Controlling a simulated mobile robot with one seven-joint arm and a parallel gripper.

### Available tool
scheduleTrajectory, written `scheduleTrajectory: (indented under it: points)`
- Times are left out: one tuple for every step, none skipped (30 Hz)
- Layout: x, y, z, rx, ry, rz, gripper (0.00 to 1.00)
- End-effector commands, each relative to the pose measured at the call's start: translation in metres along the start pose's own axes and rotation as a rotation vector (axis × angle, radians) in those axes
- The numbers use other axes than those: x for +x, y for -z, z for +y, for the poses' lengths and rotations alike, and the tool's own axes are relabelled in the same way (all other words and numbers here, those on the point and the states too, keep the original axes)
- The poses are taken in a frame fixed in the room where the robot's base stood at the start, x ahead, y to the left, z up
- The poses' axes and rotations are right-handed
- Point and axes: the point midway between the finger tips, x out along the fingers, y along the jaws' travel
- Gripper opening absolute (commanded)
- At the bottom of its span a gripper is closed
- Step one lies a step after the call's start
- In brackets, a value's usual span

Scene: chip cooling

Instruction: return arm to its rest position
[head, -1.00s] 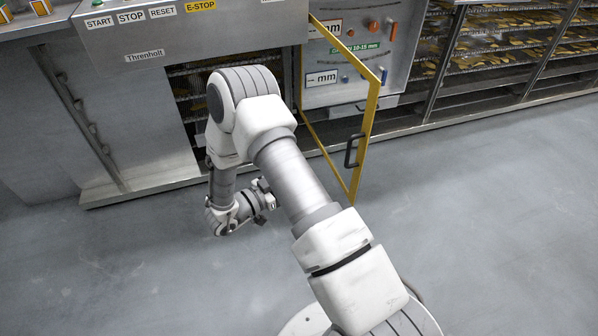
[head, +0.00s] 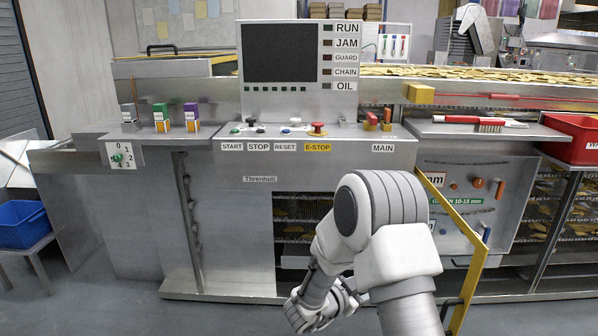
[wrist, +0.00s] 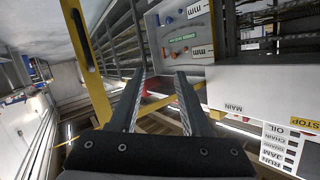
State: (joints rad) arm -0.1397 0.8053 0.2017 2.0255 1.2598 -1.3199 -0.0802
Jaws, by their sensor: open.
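My arm reaches forward from the bottom of the head view, with its wrist (head: 318,300) folded low in front of the machine's lower cabinet. The gripper's fingers are hidden in the head view. In the wrist view my gripper (wrist: 156,88) shows two dark fingers spread apart, with nothing between them. The yellow-framed guard door (head: 470,270) stands open just right of my arm. Its yellow frame also shows in the wrist view (wrist: 92,70), beyond and to the left of the fingers.
The control panel carries an E-STOP button (head: 317,129) and a dark screen (head: 281,53). Small coloured boxes (head: 161,117) stand on the left counter. A brush (head: 489,126) and a red bin (head: 575,138) are at right. A blue bin (head: 22,224) is far left. Floor is clear at lower left.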

Motion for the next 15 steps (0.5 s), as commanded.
scheduleTrajectory:
  points:
    - [-0.003,0.014,-0.016,0.025,0.054,-0.04,0.47]
    - [-0.004,0.02,-0.025,0.035,0.088,-0.067,0.47]
    - [-0.008,0.028,-0.036,0.044,0.133,-0.103,0.47]
    - [-0.011,0.034,-0.044,0.049,0.167,-0.131,0.47]
    - [-0.015,0.04,-0.052,0.053,0.2,-0.157,0.47]
    - [-0.021,0.048,-0.061,0.055,0.244,-0.191,0.47]
    - [-0.026,0.054,-0.068,0.054,0.277,-0.216,0.47]
    - [-0.032,0.06,-0.074,0.053,0.309,-0.241,0.47]
    - [-0.04,0.069,-0.081,0.047,0.352,-0.273,0.47]
    - [-0.046,0.075,-0.086,0.042,0.383,-0.295,0.47]
    - [-0.053,0.081,-0.09,0.035,0.413,-0.319,0.47]
    - [-0.062,0.088,-0.094,0.021,0.452,-0.349,0.47]
    - [-0.069,0.095,-0.096,0.011,0.48,-0.369,0.47]
    - [-0.077,0.101,-0.098,-0.001,0.507,-0.39,0.47]
    - [-0.087,0.108,-0.099,-0.02,0.543,-0.417,0.47]
